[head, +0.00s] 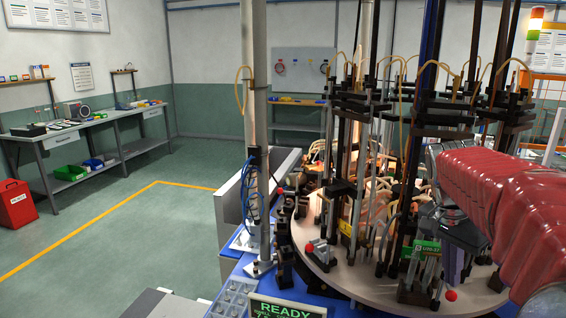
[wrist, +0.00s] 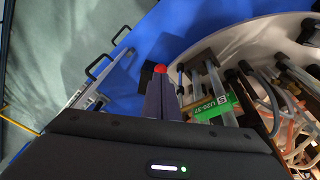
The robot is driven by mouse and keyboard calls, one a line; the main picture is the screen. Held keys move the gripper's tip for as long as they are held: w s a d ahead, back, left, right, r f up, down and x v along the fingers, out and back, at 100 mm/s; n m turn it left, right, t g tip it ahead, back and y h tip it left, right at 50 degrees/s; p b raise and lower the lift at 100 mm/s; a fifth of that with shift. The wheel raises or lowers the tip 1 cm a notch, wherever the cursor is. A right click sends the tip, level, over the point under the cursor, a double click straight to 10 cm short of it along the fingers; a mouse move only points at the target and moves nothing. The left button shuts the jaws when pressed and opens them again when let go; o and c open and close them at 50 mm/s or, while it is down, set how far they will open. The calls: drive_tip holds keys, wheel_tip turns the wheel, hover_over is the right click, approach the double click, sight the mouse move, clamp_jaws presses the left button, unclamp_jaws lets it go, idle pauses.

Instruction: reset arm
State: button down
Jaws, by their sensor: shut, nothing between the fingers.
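My arm, in a red padded sleeve, comes in from the right in the head view. My gripper (head: 453,277) points down beside the front right of the round turntable (head: 330,273). Its two grey-purple fingers are together with nothing between them. In the wrist view my gripper (wrist: 160,82) also shows shut. A small red ball (wrist: 160,68) appears right at the fingertips, and shows just below them in the head view (head: 450,295). I cannot tell whether it touches them. A green label (wrist: 213,106) on the fixture is just right of the fingers.
Tall black posts and clamps (head: 405,190) with hoses crowd the turntable close to my gripper. A READY display (head: 287,308) is at the front. A pale upright pole (head: 255,120) stands left of the turntable. Open floor (head: 130,215) and a workbench (head: 95,128) lie further left.

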drive_tip(key=s+a+f+n+t+y, duration=0.1)
drive_tip(key=s+a+f+n+t, duration=0.1)
drive_tip(key=s+a+n, duration=0.2)
drive_tip(key=s+a+f+n+t+y, duration=0.1)
drive_tip(key=s+a+n, duration=0.4)
drive_tip(key=a, duration=0.6)
drive_tip(key=s+a+f+n+t+y, duration=0.1)
drive_tip(key=s+a+n, duration=0.3)
drive_tip(key=a, duration=0.4)
drive_tip(key=shift+s+f+n+t, duration=0.15)
drive_tip(key=shift+f+n+t, duration=0.25)
drive_tip(key=shift+f+t, duration=0.45)
drive_tip(key=shift+a, duration=0.15)
